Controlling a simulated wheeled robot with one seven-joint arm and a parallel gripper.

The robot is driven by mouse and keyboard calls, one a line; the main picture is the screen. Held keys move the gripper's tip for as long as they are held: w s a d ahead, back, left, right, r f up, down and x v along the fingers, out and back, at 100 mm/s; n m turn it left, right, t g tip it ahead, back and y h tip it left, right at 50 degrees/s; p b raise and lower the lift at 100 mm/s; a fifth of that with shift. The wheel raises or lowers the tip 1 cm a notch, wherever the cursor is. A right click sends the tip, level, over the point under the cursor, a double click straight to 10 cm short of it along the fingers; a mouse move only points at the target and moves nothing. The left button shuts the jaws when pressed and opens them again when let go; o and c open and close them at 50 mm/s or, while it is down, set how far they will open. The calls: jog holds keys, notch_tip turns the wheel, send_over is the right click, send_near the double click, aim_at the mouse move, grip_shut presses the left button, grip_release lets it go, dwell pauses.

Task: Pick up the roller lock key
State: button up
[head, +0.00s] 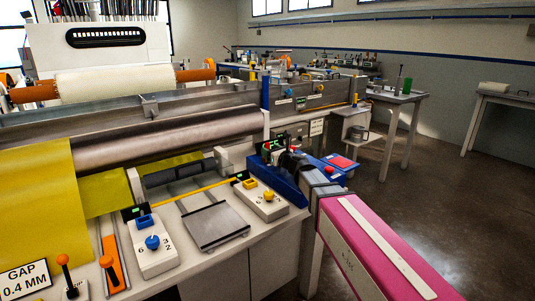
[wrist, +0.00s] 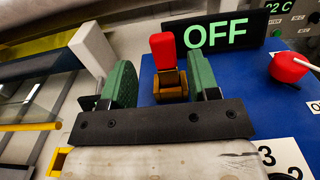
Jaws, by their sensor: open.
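The roller lock key appears to be the red-topped piece (wrist: 163,46) standing upright in a brass-coloured base on a blue panel (wrist: 240,92). In the wrist view, my gripper (wrist: 162,72) is open, with one green finger pad on each side of the key. Gaps show between the pads and the key, so it is not gripped. In the head view, my gripper (head: 277,153) is over the blue unit (head: 288,187) beside the roller's right end, and it hides most of the key there.
A lit OFF display (wrist: 218,35) stands just behind the key. A red knob (wrist: 289,67) with a pale rod is to its right. In the head view, the steel roller (head: 180,138), control boxes with dials (head: 153,255) and a flat metal plate (head: 213,226) lie to the left.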

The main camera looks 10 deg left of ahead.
aim_at(268, 148)
jog(key=x, duration=0.5)
jog(key=shift+w, duration=0.3)
jog(key=shift+d, duration=0.1)
jog(key=c, duration=1)
